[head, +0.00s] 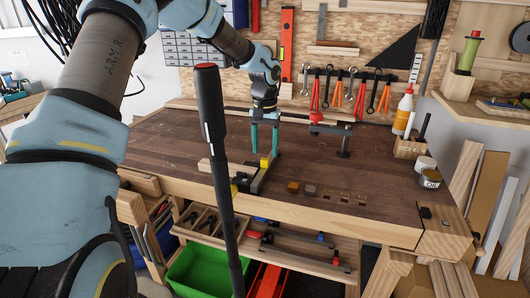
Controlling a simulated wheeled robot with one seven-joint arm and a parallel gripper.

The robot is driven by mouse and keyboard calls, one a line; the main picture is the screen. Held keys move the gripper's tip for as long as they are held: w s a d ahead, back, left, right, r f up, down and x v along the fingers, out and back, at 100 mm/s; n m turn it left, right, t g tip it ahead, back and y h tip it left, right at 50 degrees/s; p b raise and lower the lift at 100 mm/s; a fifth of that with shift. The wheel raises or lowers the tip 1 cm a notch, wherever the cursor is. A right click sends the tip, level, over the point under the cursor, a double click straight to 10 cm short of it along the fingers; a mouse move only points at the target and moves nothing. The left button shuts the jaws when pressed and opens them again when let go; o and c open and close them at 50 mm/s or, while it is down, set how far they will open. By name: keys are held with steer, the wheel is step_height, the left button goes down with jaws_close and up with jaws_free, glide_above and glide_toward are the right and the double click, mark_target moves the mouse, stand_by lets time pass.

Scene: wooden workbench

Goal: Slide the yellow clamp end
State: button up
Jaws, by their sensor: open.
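In the head view, a dark bar clamp (259,179) lies near the bench's front edge, slanting away from it. One yellow piece (264,162) shows at its far end, and a smaller yellow piece (234,190) shows at its near end, partly behind a black pole. My gripper (265,153) points down at the far yellow piece with its two teal fingers apart. The fingertips are on either side of this piece or just above it; I cannot tell whether they touch it. My gripper holds nothing that I can see.
A pale wood strip (207,165) lies left of the clamp. Small wooden blocks (309,189) lie to its right. A red and black clamp (332,130) stands farther back. A glue bottle (403,112) and a can (430,178) stand at the right.

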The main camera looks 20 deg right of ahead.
mark_target(265, 159)
steer(key=shift+f, duration=1.55)
jaws_close()
